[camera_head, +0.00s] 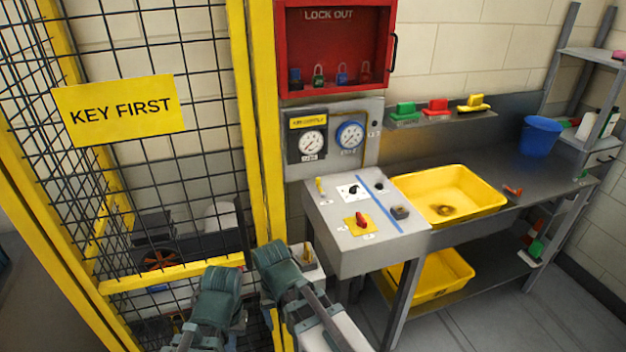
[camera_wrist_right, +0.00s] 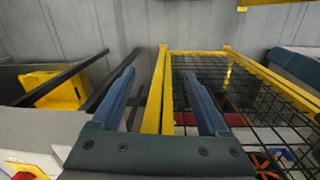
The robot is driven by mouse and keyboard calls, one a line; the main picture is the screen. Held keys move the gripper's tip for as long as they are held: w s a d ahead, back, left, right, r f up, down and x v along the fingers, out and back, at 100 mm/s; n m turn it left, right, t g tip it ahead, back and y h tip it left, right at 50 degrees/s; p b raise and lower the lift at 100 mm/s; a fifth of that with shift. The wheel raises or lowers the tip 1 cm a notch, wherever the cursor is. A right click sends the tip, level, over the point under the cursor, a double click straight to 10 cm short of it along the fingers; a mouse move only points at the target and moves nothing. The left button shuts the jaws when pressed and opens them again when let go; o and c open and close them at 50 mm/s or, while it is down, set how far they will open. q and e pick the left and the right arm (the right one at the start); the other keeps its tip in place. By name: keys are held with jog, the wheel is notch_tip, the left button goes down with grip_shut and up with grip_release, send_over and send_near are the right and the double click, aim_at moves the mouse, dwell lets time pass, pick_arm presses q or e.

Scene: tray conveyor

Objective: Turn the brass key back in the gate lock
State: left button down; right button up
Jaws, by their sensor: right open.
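A pale lock box (camera_head: 314,271) sits beside the yellow gate post, low in the head view. A small brass-coloured piece, which looks like the key (camera_head: 307,252), stands upright on it. Its exact turn is too small to tell. My dark green arm parts cover the area just left of it. In the right wrist view my right gripper (camera_wrist_right: 163,92) is open, its two blue fingers wide apart with nothing between them. I cannot make out the key or the lock in that view. No left gripper fingers show in either view.
The yellow-framed mesh gate (camera_head: 252,130) with a KEY FIRST sign (camera_head: 118,110) stands at left. A grey console (camera_head: 390,243) with a red switch (camera_head: 361,219) is close right of the lock. A red lock-out cabinet (camera_head: 335,85) hangs above. A yellow basin (camera_head: 479,178) lies further right.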

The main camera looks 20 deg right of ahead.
jog(key=w+d+r+m+y+p, duration=0.1)
jog(key=w+d+r+m+p, duration=0.2)
jog(key=r+p, duration=0.35)
jog(key=w+d+r+m+p, duration=0.1)
jog(key=w+r+m+p, duration=0.2)
jog(key=r+m+p, duration=0.35)
pick_arm(q)
notch_tip(320, 180, up, 26)
jog(key=p, duration=0.9)
jog(key=shift+f+p, duration=0.25)
jog(key=shift+p, duration=0.05)
pick_arm(e)
notch_tip(320, 180, up, 12)
jog(key=r+m+y, duration=0.1)
jog(key=m, duration=0.6)
send_over(307, 246)
jog(key=d, duration=0.2)
jog(key=shift+a+f, duration=0.15)
jog(key=shift+f, duration=0.1)
jog(key=f+b, duration=0.4)
jog(key=a+f+b, duration=0.1)
jog(key=f+b, duration=0.8)
jog(key=shift+a+f+b, duration=0.35)
jog(key=shift+f+b, duration=0.05)
pick_arm(q)
notch_tip(307, 246, down, 14)
jog(key=shift+r, duration=0.15)
pick_arm(e)
jog(key=shift+r, duration=0.1)
